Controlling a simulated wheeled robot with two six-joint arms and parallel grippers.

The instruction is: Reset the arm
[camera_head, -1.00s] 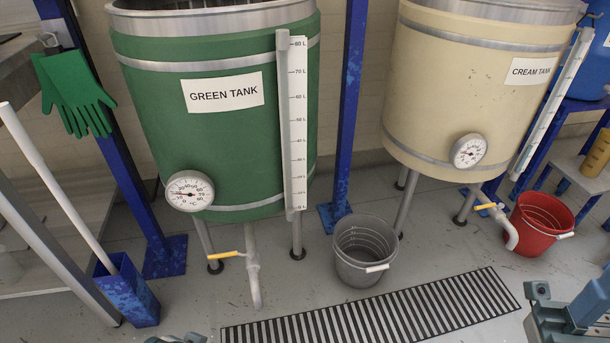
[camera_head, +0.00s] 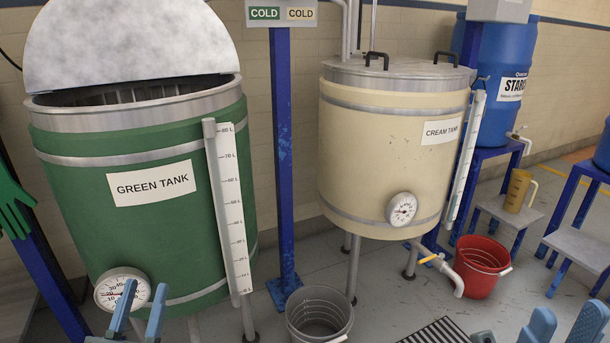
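My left gripper (camera_head: 146,290) is at the bottom left, in front of the green tank (camera_head: 185,235). Its two blue fingers point up and stand apart, with nothing seen between them. My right gripper (camera_head: 570,311) is at the bottom right. Its blue fingers are also apart, with nothing seen between them, and floor shows behind. The lower parts of both arms are cut off by the picture's bottom edge.
The green tank's lid (camera_head: 130,40) stands open; the cream tank (camera_head: 385,155) is closed. A grey bucket (camera_head: 319,315) and a red bucket (camera_head: 481,267) stand on the floor. A yellow jug (camera_head: 517,190) sits on a step (camera_head: 497,211) at right. A green glove (camera_head: 12,205) hangs left.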

